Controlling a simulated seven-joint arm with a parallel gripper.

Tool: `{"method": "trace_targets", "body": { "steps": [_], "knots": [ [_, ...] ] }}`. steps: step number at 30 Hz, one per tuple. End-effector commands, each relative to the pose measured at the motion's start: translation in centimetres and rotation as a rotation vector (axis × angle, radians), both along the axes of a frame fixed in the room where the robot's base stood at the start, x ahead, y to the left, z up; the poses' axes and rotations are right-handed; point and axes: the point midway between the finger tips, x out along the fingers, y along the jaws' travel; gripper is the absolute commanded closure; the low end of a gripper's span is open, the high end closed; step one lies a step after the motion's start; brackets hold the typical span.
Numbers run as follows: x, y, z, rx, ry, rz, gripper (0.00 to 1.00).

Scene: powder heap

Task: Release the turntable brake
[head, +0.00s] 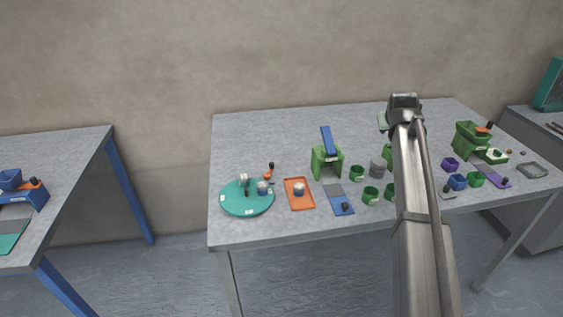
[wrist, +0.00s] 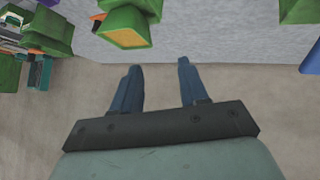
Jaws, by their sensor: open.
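The turntable (head: 233,204) is a teal disc at the left front of the middle table in the head view. Several small items with white labels and cups stand on it. An orange lever with a dark knob (head: 268,171), which looks like the brake, stands at the disc's back right edge. My gripper shows in the wrist view (wrist: 157,70) with two blue fingers apart and nothing between them. In the head view my arm reaches over the right half of the table, far right of the turntable; its fingers are hidden there. The turntable is not in the wrist view.
Right of the turntable are an orange tray (head: 291,205), a blue plate (head: 341,207), a green stand (head: 320,164) with a blue top and several green cups. More green and purple items stand at the right end. The table's back left is clear.

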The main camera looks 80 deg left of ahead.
Motion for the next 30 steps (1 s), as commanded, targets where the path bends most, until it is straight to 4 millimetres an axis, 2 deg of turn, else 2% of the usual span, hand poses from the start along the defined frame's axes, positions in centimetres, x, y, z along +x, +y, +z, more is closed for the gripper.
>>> {"method": "trace_targets", "body": {
  "steps": [1,6,12,15,18,21,25,30],
  "knots": [
    [-3.5,1.2,-0.2,-0.018,0.034,0.009,0.56],
    [-13.6,3.4,-0.9,-0.088,0.144,0.006,0.56],
    [-25.5,4.3,-1.4,-0.182,0.249,-0.009,0.56],
    [-30.6,4.2,-1.6,-0.228,0.287,-0.022,0.56],
    [-34.5,3.8,-1.8,-0.266,0.312,-0.034,0.56],
    [-37.1,3.5,-1.8,-0.291,0.328,-0.044,0.56],
    [-38.8,3.3,-2.0,-0.308,0.337,-0.051,0.56],
    [-38.8,3.7,-3.1,-0.311,0.340,-0.054,0.56]
  ]
}}
